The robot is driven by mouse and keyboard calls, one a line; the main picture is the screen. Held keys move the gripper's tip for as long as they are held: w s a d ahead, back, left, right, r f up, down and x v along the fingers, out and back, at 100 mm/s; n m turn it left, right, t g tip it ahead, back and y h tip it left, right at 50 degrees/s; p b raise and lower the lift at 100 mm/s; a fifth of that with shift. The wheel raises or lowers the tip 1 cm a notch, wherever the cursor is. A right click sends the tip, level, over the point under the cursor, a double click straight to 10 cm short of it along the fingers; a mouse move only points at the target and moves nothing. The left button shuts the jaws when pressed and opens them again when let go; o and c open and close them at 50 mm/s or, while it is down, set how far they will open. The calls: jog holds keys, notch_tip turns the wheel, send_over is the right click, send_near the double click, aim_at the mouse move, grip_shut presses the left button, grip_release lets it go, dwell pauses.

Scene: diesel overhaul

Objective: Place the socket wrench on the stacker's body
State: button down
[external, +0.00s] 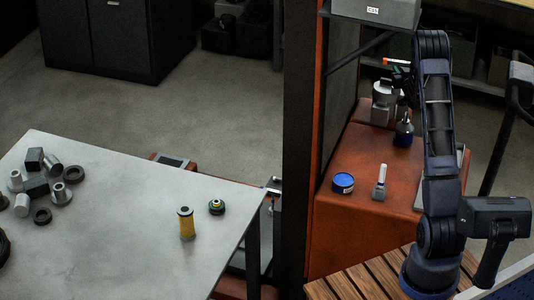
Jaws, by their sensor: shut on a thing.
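My gripper (397,76) is at the upper right, above the back part of the stacker's orange-red body (350,230). It is shut on a small, thin thing with an orange end (388,61), which looks like the socket wrench. Most of this thing is hidden by the gripper and my arm, so its shape is unclear. It appears raised above the body, near a grey metal canister (381,105). The body's flat top has a bare patch in front of the canister.
On the stacker's body stand a dark blue bottle (404,132), a blue-topped tin (343,183) and a pale upright tool or bottle (380,182). A dark post (297,130) rises left of it. A grey table (130,190) at left holds metal parts and a yellow cylinder (186,223).

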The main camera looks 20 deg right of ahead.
jog(key=s+a+f+n+y, duration=0.1)
jog(key=s+a+f, duration=0.3)
jog(key=a+f, duration=0.4)
jog(key=s+a+f+n+y, duration=0.1)
jog(key=s+a+f+y, duration=0.2)
jog(key=s+a+f, duration=0.2)
jog(key=shift+a+f+n, duration=0.3)
jog(key=shift+a+f, duration=1.55)
jog(key=shift+a, duration=1.3)
jog(key=shift+f, duration=0.1)
jog(key=c, duration=1.5)
grip_release()
jog(key=shift+o, duration=0.2)
jog(key=s, duration=1.2)
